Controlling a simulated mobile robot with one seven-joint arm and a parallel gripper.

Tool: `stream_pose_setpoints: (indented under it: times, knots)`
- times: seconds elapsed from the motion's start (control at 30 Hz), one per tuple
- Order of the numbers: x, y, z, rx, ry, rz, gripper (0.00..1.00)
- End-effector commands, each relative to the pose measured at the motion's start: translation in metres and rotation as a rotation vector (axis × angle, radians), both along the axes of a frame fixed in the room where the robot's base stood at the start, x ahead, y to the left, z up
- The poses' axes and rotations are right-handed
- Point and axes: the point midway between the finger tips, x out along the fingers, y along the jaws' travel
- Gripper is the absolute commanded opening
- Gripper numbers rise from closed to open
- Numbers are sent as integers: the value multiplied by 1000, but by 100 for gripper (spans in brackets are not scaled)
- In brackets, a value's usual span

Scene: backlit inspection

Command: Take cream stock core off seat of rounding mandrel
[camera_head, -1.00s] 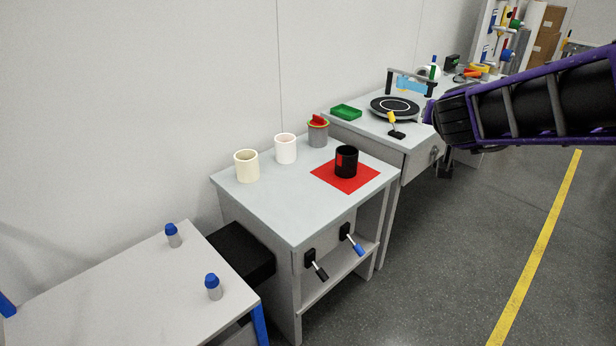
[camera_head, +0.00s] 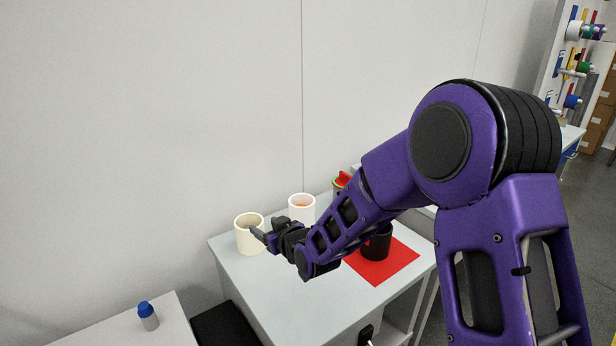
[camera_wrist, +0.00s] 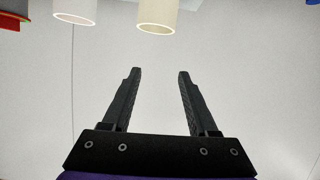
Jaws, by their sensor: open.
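The cream stock core (camera_head: 247,238) is an open-topped upright cylinder at the back left of the grey table. It also shows in the wrist view (camera_wrist: 158,14), at the top edge, with its rim lit. My gripper (camera_head: 262,236) is just right of the core and close in front of it in the head view. In the wrist view my gripper (camera_wrist: 158,72) has its two fingers apart with nothing between them, and the core lies beyond the fingertips. I cannot make out a mandrel seat under the core.
A white cylinder (camera_head: 302,207) stands right of the core. A grey can with a red top (camera_head: 342,181) is farther right. A black cup (camera_head: 377,246) on a red mat (camera_head: 393,263) is partly behind my arm. The table's front left (camera_head: 262,290) is clear.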

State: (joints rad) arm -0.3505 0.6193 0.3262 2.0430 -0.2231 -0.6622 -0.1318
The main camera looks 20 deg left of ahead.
Motion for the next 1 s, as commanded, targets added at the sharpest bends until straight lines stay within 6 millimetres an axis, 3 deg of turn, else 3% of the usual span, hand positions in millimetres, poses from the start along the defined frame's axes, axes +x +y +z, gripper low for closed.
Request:
stream_pose_setpoints:
  times: [0.03,0.17,0.7,1.0]
  knots:
    - [-7,0,-19,-1,37,13,59]
    - [-10,11,-22,18,46,35,59]
    - [48,84,-60,18,46,34,59]
    - [60,99,-68,17,45,33,59]
